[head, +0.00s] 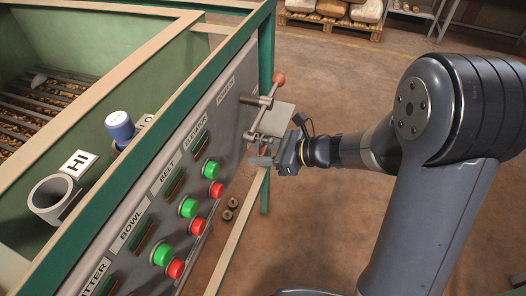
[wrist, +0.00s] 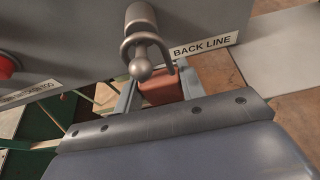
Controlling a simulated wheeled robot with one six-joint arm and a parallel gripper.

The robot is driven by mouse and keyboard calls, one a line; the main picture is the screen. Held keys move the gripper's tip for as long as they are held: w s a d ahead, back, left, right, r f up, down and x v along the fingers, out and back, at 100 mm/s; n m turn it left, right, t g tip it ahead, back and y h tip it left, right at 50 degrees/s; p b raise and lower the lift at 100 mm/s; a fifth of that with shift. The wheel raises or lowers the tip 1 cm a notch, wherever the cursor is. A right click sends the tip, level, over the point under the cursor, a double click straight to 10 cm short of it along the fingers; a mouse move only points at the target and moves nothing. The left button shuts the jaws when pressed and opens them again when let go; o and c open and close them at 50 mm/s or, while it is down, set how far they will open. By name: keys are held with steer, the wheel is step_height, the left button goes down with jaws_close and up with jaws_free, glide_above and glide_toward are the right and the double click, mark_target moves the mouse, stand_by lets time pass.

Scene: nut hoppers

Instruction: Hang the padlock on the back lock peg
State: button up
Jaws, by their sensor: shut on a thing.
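The padlock has a red body (wrist: 162,86) and a grey metal shackle (wrist: 163,52). The back lock peg (wrist: 140,22) is a grey rod with a ball end, beside the BACK LINE label (wrist: 203,46). In the wrist view the shackle loops around the peg just behind the ball, with the body below it. Whether the shackle bears on the peg I cannot tell. My gripper (head: 264,155) is shut on the red body, with a finger on each side. In the head view the padlock is small and mostly hidden by the gripper.
A lever with a red knob (head: 278,79) and a grey plate (head: 277,118) are just above my gripper. The panel (head: 150,185) with green and red buttons runs along the left. A green post (head: 266,190) stands below. Open floor (head: 320,225) lies to the right.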

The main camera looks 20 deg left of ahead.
steer(key=o, duration=1.1)
steer(key=v, duration=1)
steer(key=shift+d+r+p, duration=0.15)
steer(key=shift+d+p, duration=0.25)
steer(key=x, duration=1.1)
steer(key=shift+s+b, duration=0.1)
steer(key=shift+b, duration=0.3)
steer(key=shift+d+r+p, duration=0.2)
steer(key=shift+r+p, duration=0.15)
steer(key=shift+d+r, duration=0.15)
steer(key=shift+d, duration=0.3)
